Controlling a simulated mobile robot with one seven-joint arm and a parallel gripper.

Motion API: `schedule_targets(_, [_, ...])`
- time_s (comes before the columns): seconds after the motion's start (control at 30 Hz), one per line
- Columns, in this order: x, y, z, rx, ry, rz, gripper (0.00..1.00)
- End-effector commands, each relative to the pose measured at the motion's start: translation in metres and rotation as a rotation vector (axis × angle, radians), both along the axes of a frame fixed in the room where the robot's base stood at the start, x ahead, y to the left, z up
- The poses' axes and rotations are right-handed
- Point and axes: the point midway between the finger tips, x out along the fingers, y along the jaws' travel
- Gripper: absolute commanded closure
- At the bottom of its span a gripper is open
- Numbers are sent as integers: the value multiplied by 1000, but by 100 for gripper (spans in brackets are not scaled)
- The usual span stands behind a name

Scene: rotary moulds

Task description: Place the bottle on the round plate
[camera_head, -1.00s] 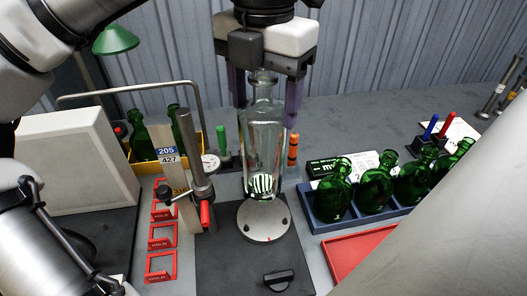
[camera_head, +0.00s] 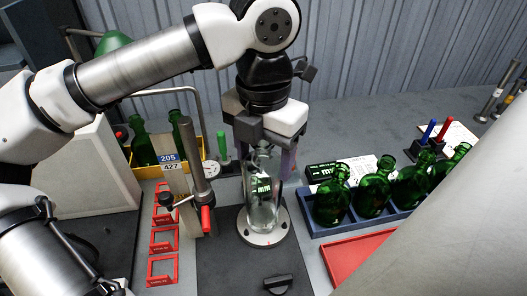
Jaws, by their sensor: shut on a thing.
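A clear glass bottle (camera_head: 263,208) stands upright over the round grey plate (camera_head: 264,238), near its middle. Its base looks down at the plate's surface, though I cannot tell for certain whether it touches. My gripper (camera_head: 264,158) is above the plate, pointing down, and is shut on the bottle near its neck. The gripper body and fingers hide part of the bottle's top. The plate lies on a dark base panel (camera_head: 225,270) with a black knob (camera_head: 278,281) in front.
A post with a red-handled clamp (camera_head: 206,218) stands close left of the plate. Red frames (camera_head: 163,240) lie further left. Green bottles (camera_head: 371,192) stand in a blue rack (camera_head: 320,231) at right, behind a red tray (camera_head: 345,250). A yellow crate (camera_head: 199,144) with green bottles is behind left.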

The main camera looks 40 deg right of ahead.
Motion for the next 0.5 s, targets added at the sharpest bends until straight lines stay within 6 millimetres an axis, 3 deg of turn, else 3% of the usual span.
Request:
schedule_targets(0.07, [0, 0, -4, -1, 0, 1, 95])
schedule_targets(0.1, [0, 0, -3, 0, 0, 0, 32])
schedule_targets(0.23, [0, 0, -2, 0, 0, 0, 15])
schedule_targets(0.5, [0, 0, -2, 0, 0, 0, 14])
